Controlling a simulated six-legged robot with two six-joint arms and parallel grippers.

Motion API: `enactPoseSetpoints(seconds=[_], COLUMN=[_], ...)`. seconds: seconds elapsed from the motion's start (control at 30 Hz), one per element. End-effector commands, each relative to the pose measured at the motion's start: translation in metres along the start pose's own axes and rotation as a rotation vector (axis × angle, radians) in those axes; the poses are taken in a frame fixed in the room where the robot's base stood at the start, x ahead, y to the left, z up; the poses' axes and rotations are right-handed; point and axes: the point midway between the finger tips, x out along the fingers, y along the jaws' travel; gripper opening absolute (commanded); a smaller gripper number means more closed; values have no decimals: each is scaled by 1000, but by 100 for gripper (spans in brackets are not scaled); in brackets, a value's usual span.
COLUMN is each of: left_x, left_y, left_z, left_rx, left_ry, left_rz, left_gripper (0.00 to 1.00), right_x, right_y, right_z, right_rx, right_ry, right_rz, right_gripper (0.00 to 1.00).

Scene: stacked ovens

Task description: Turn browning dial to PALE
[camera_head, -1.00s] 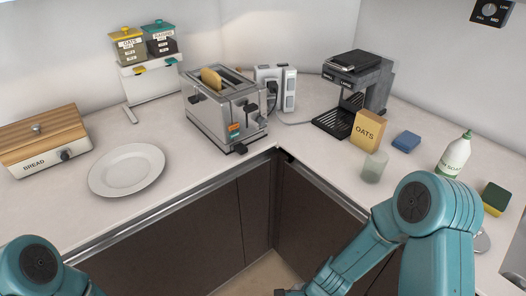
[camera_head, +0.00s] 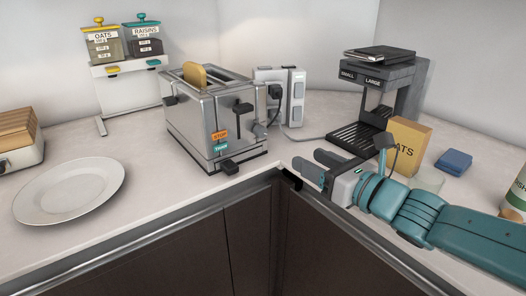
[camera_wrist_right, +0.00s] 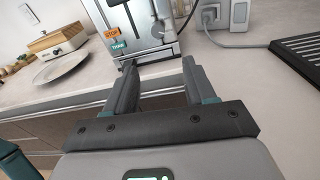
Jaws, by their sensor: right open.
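The steel toaster (camera_head: 215,115) stands on the counter in the corner, with a slice of bread (camera_head: 195,75) showing at its top. I cannot read a browning dial or a PALE mark. My right gripper (camera_head: 316,166) is open and empty, right of the toaster and apart from it. In the right wrist view, the toaster (camera_wrist_right: 150,22) lies beyond the open fingers (camera_wrist_right: 160,68). My left gripper is out of view.
A coffee machine (camera_head: 385,85), an oats box (camera_head: 408,145), a glass (camera_head: 428,180) and a blue sponge-like block (camera_head: 454,161) are near my right arm. A white plate (camera_head: 70,190) lies left. A socket block (camera_head: 288,95) stands behind the toaster.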

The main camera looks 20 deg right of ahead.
Motion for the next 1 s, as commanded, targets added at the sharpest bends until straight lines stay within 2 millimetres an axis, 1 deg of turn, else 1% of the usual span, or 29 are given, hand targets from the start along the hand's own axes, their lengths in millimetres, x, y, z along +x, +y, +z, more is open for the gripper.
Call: enactPoseSetpoints(seconds=[0.03, 0.17, 0.27, 0.37, 0.47, 0.8, 0.9, 1.0], left_x=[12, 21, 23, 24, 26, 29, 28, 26], left_y=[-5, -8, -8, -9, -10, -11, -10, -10], left_z=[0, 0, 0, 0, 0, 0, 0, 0], left_rx=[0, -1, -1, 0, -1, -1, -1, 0], left_ry=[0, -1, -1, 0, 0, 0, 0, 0], left_rz=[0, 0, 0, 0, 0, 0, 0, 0], left_gripper=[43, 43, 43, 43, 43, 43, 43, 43], right_x=[-7, -16, -12, -1, 20, 104, 124, 139], right_y=[0, 2, 3, 3, 4, 1, 0, -1], right_z=[-3, -1, -4, -3, -3, 1, 3, 4], right_rx=[-12, -25, -25, -25, -25, -25, -24, -25], right_ry=[-20, -42, -41, -40, -39, -37, -38, -38], right_rz=[-7, -15, -14, -11, -9, -8, -8, -10], right_gripper=[55, 55, 55, 55, 55, 55, 55, 55])
